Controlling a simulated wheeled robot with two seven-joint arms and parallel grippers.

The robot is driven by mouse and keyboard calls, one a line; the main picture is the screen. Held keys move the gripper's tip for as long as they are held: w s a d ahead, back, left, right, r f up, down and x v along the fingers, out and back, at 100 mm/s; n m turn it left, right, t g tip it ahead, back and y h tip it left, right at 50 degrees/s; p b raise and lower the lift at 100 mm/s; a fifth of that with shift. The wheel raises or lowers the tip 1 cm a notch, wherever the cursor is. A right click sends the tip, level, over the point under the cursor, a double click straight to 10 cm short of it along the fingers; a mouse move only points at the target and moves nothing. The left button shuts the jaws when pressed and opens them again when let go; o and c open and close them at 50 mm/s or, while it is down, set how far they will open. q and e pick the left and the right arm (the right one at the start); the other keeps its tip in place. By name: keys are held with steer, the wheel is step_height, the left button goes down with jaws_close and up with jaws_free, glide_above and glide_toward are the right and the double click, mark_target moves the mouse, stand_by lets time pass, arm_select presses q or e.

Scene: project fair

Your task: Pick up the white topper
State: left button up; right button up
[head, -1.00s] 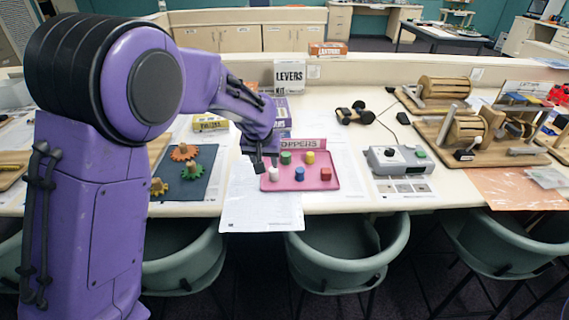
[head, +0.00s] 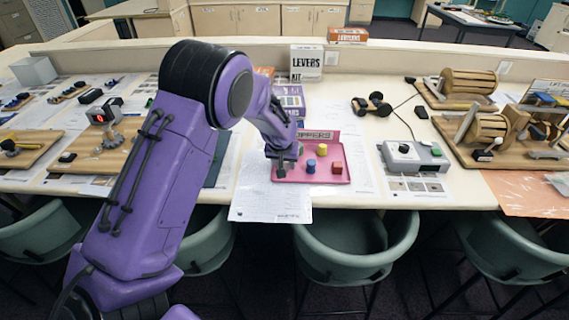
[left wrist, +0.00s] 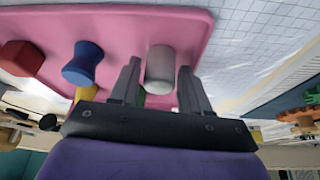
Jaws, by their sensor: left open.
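The white topper (left wrist: 160,70) stands on the pink tray (left wrist: 118,22) in the left wrist view. In the head view it is hidden behind my left gripper (head: 283,163). My left gripper also shows in the left wrist view (left wrist: 160,82); it is open, with one finger on each side of the white topper and small gaps showing. I cannot tell whether the fingers touch the topper. The blue topper (head: 311,167), red topper (head: 337,168) and yellow topper (head: 322,150) stand on the same tray. My right gripper is not in view.
A "TOPPERS" sign (head: 318,135) stands at the tray's back edge. A grey control box (head: 414,155) is to the right, and the levers kit box (head: 306,62) stands behind. White paper (head: 270,200) lies under and in front of the tray.

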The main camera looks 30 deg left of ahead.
arm_select(q)
steer(key=c, duration=0.8)
